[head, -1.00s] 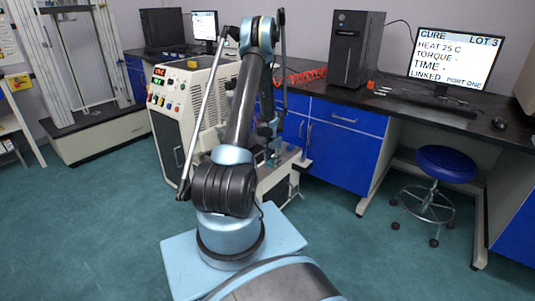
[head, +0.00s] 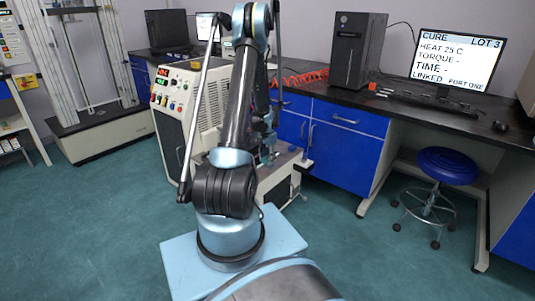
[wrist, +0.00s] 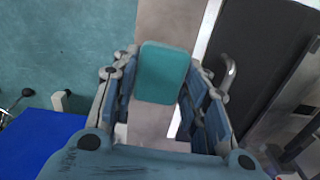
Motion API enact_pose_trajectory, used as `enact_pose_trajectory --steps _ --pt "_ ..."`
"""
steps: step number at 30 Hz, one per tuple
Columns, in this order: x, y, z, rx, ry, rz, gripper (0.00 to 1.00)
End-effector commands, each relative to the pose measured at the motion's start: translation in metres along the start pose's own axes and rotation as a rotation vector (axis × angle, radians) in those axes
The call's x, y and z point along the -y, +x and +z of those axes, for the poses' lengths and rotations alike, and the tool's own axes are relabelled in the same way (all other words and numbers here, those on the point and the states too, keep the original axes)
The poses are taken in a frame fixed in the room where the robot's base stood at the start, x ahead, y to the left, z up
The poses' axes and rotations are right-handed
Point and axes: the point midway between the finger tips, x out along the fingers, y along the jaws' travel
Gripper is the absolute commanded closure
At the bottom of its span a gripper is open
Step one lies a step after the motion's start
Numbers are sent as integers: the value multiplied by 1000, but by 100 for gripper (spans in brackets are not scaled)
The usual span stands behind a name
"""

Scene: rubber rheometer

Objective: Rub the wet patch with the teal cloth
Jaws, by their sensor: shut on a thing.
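The teal cloth (wrist: 163,73), a rounded folded pad, sits between the fingers of my gripper (wrist: 160,85) in the wrist view. My gripper is shut on it. Beyond the cloth is a pale grey-brown surface (wrist: 150,128); I cannot tell whether the cloth touches it. I cannot make out the wet patch in either view. In the head view my own arm hides most of the area around my gripper, and the cloth does not show there.
The cream machine with lit displays (head: 190,105) stands behind my arm. Blue cabinets (head: 345,150) carry a black bench with a PC tower (head: 357,50) and a monitor (head: 458,58). A blue stool (head: 447,165) stands at the right. The teal floor at the left is clear.

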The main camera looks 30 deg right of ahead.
Motion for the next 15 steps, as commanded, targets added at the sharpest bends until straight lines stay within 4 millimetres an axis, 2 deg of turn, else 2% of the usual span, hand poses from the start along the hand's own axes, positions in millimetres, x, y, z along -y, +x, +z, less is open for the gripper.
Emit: enact_pose_trajectory --steps 9,15 --pt "2 -28 1 0 -2 0 82" --pt "4 -35 3 0 -6 0 82"
